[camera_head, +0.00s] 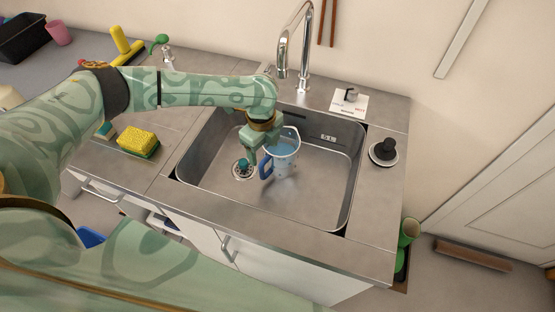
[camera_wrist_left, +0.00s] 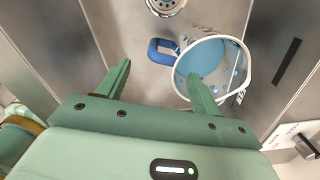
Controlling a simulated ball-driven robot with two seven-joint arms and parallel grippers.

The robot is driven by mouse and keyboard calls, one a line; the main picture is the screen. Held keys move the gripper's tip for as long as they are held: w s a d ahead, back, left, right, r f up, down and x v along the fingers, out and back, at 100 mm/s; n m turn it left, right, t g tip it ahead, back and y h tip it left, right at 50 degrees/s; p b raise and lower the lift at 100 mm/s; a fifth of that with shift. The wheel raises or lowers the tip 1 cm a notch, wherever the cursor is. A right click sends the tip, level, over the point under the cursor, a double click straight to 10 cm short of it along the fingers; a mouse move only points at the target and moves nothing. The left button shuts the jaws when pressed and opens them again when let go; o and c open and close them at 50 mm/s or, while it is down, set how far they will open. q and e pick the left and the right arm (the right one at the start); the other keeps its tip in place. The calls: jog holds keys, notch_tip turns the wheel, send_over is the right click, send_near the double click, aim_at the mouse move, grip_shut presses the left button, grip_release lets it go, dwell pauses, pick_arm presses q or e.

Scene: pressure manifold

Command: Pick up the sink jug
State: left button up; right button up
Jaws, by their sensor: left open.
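The sink jug (camera_head: 284,158) is a clear, bluish jug with a white rim and a blue handle (camera_head: 266,167). It stands in the metal sink basin (camera_head: 325,183), right of the drain. My left gripper (camera_head: 256,158) is open and inside the sink, beside the jug on its left. In the left wrist view the jug (camera_wrist_left: 213,72) shows from above with its handle (camera_wrist_left: 162,50) to the left. One fingertip (camera_wrist_left: 200,92) overlaps the jug's near rim; the other is left of the jug. I cannot tell whether they touch. My right gripper is not in view.
A tall faucet (camera_head: 298,45) rises behind the sink. A black knob-like object (camera_head: 384,151) stands on the right counter. A yellow sponge (camera_head: 138,142) lies on the left counter. Sink walls surround the jug; the basin's right side is free.

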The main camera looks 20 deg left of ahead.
aim_at(264, 160)
pick_arm(q)
notch_tip(264, 160, down, 6)
jog(key=shift+w+r+b, duration=0.1)
jog(key=shift+r+b, duration=0.1)
jog(key=shift+b, duration=0.75)
jog(key=shift+r, duration=0.1)
grip_shut()
jog(key=shift+r, duration=0.1)
